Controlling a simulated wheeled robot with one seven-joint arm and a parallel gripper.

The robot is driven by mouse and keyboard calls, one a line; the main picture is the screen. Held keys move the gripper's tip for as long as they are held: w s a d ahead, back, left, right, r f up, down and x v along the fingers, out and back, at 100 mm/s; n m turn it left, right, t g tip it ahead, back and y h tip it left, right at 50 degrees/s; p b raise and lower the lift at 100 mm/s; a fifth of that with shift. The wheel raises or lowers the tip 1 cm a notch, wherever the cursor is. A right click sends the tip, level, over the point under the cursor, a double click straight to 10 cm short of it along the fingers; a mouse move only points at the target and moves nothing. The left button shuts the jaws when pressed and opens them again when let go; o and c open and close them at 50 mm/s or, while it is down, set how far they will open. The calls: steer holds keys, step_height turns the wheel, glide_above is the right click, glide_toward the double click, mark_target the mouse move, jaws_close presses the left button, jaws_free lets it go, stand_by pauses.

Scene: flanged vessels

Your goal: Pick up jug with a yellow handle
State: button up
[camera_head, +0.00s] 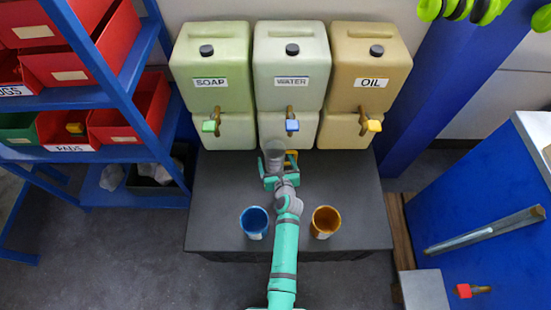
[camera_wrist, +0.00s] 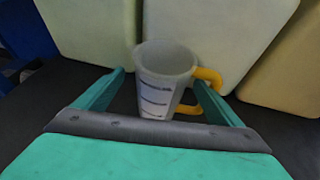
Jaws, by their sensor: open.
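The jug (camera_wrist: 163,80) is a translucent grey measuring cup with dark marks and a yellow handle (camera_wrist: 208,78) on its right in the wrist view. It stands upright on the dark table, near the foot of the WATER container. In the head view the jug (camera_head: 273,155) is partly hidden by my gripper (camera_head: 275,178). In the wrist view my gripper (camera_wrist: 160,88) is open, with one finger on each side of the jug. The right finger is close to the handle side; I cannot tell whether it touches. The jug's base is partly hidden by the gripper.
A blue cup (camera_head: 254,222) and an orange cup (camera_head: 325,222) flank my arm. A blue shelf with bins (camera_head: 130,110) stands at the left.

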steer(key=shift+x, duration=2.2)
steer(key=shift+d+f, duration=0.1)
steer(key=shift+d, duration=0.05)
steer(key=c, duration=1.3)
steer(key=shift+d, duration=0.1)
steer(key=shift+r, duration=0.65)
steer(key=s+r, duration=0.1)
steer(key=r, duration=0.1)
steer(key=s+d+r, duration=0.1)
steer(key=s+r, duration=0.1)
steer(key=r, duration=0.1)
steer(key=s+r, duration=0.1)
steer(key=r, duration=0.1)
steer(key=shift+s+d+r, duration=0.25)
steer(key=shift+s+r, duration=0.05)
steer(key=v, duration=0.6)
steer(key=d+v, duration=0.1)
steer(key=v, duration=0.3)
steer(key=shift+w+r, duration=0.1)
steer(key=shift+w, duration=0.05)
